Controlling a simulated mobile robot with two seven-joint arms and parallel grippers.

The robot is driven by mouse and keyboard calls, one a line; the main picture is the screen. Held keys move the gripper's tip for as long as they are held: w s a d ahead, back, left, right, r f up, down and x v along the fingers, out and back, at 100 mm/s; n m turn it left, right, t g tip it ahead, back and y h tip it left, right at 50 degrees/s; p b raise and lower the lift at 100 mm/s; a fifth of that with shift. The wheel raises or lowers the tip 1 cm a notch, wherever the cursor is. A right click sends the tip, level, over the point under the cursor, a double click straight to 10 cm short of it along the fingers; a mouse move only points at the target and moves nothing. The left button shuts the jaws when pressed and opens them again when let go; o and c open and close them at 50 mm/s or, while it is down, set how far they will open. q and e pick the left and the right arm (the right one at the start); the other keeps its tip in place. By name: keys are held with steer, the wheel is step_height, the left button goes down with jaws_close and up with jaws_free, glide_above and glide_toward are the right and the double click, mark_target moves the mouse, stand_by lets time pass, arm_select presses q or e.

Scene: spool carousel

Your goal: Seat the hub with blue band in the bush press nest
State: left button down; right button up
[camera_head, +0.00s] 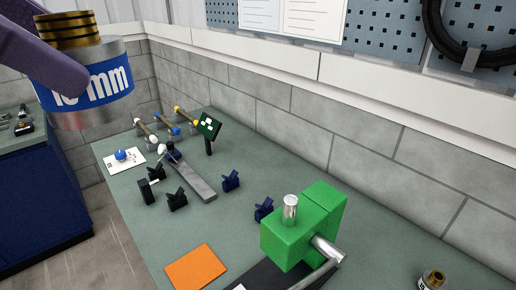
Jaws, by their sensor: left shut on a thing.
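The hub with blue band (100,80) is large and close at the upper left, a grey cylinder with a white-and-blue label reading "mm" and a brass ringed top. My left gripper (28,52), purple, is shut on it and holds it up in the air, well above the bench. The green bush press (300,228) stands at the lower right with a silver ram on top and a metal lever at its side. Its nest cannot be made out from this angle. My right gripper is not in view.
Another brass-topped hub (433,279) stands at the lower right edge, partly cut off. An orange sheet (203,267) lies left of the press. Several dark clips (231,181), a grey bar (195,179) and colour-tipped rods lie farther back. A block wall borders the bench.

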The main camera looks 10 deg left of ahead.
arm_select(q)
steer(key=w+d+f+n+t+y+b, duration=0.1)
steer(key=f+b, duration=0.5)
steer(key=f, duration=0.9)
steer(key=w+d+f+n+t+y+b, duration=0.1)
steer(key=w+f+b, duration=0.3)
steer(key=f, duration=1.2)
steer(key=w+d+f+n+y+b, duration=0.1)
steer(key=w+d+f+n+b, duration=0.2)
steer(key=f+b, duration=0.7)
steer(key=shift+w+d+f+t, duration=0.1)
steer(key=shift+d+f+t, duration=0.1)
steer(key=shift+f, duration=1.4)
steer(key=shift+w+d+f+t, duration=0.1)
steer(key=shift+f+t, duration=0.1)
steer(key=shift+f, duration=1.35)
steer(key=shift+f+b, duration=0.5)
steer(key=shift+f, duration=1.7)
steer(key=shift+f, duration=0.2)
jaws_free()
steer(key=shift+a, duration=0.1)
